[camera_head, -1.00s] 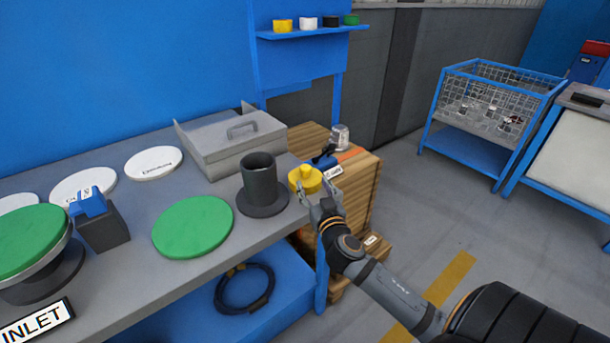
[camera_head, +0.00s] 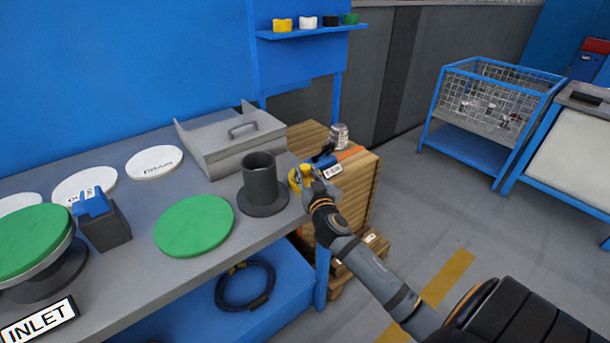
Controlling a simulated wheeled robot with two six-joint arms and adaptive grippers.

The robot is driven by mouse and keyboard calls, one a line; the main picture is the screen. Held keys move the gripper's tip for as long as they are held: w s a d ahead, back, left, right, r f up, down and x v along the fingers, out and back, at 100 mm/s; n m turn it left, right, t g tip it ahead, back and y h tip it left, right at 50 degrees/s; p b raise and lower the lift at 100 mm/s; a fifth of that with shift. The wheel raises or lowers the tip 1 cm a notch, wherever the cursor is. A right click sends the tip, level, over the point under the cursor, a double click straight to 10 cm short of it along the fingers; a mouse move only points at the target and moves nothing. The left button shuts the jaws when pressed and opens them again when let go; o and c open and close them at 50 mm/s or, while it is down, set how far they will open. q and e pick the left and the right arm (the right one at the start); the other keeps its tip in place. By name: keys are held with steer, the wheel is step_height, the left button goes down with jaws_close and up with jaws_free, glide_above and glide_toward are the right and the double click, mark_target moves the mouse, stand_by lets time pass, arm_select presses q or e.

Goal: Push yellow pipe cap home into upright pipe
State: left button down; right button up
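The yellow pipe cap (camera_head: 294,178) is at the right end of the grey bench, just right of the upright pipe and apart from it. The upright pipe (camera_head: 260,180) is a dark grey open tube on a round flange, standing on the bench. My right gripper (camera_head: 314,178) is at the cap and covers its right part. Whether its fingers are closed on the cap is hidden, and so is whether the cap touches the bench. My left gripper is not in view.
A green disc (camera_head: 194,226) lies left of the pipe. A grey lidded box (camera_head: 222,150) stands behind it. A wooden crate (camera_head: 362,190) with a blue tool (camera_head: 318,160) and a metal cup (camera_head: 339,136) adjoins the bench's right end. A blue-black block (camera_head: 104,228) stands left.

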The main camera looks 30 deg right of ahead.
jaws_close()
